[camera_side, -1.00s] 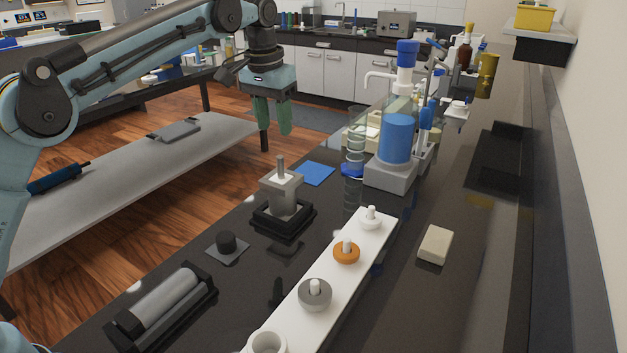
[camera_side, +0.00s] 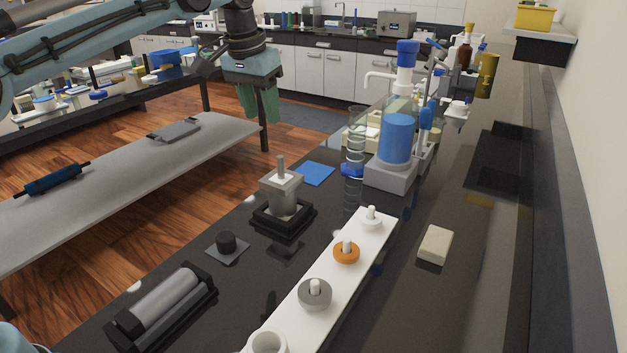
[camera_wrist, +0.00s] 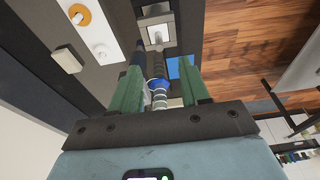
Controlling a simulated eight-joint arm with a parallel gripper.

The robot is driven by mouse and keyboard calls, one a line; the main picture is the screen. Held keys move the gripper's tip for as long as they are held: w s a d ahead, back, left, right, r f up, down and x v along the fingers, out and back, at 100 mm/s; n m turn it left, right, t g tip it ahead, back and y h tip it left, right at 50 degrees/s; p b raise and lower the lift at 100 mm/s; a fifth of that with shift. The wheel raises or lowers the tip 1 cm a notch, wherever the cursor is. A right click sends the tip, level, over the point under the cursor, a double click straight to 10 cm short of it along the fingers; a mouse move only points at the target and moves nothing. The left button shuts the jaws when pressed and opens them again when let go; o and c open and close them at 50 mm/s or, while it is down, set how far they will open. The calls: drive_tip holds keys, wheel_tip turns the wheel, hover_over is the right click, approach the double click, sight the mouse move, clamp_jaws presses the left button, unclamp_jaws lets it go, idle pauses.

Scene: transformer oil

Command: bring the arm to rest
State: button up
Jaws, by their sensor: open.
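My gripper (camera_side: 258,103) hangs with its green fingers pointing down, in the upper left-middle of the side view. It is past the left edge of the black bench, raised above the floor and grey shelf, and touches nothing that I can see. In the wrist view its two green fingers (camera_wrist: 160,95) are spread apart. Nothing is held between them; the blue-ringed glass column (camera_wrist: 158,86) shows in the gap, farther off. In the side view that column (camera_side: 353,150) stands upright on the bench, well right of the gripper.
On the bench stand a blue bottle dispenser (camera_side: 396,138), a grey block with a pin (camera_side: 282,190), a white strip (camera_side: 328,263) with round pieces, a roller in a black cradle (camera_side: 165,298) and a cream block (camera_side: 435,244). A low grey shelf (camera_side: 110,195) lies left.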

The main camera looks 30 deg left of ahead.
drive_tip(key=s+f+t, duration=0.1)
drive_tip(key=s+f, duration=0.3)
drive_tip(key=s, duration=0.3)
drive_tip(key=s+a+f+t, duration=0.1)
drive_tip(key=s+f+t, duration=0.1)
drive_tip(key=s+f, duration=0.2)
drive_tip(key=s+f+t, duration=0.1)
drive_tip(key=s+f, duration=0.3)
drive_tip(key=s, duration=0.6)
drive_tip(key=shift+s+a+t, duration=0.3)
drive_tip(key=shift+s+t, duration=0.1)
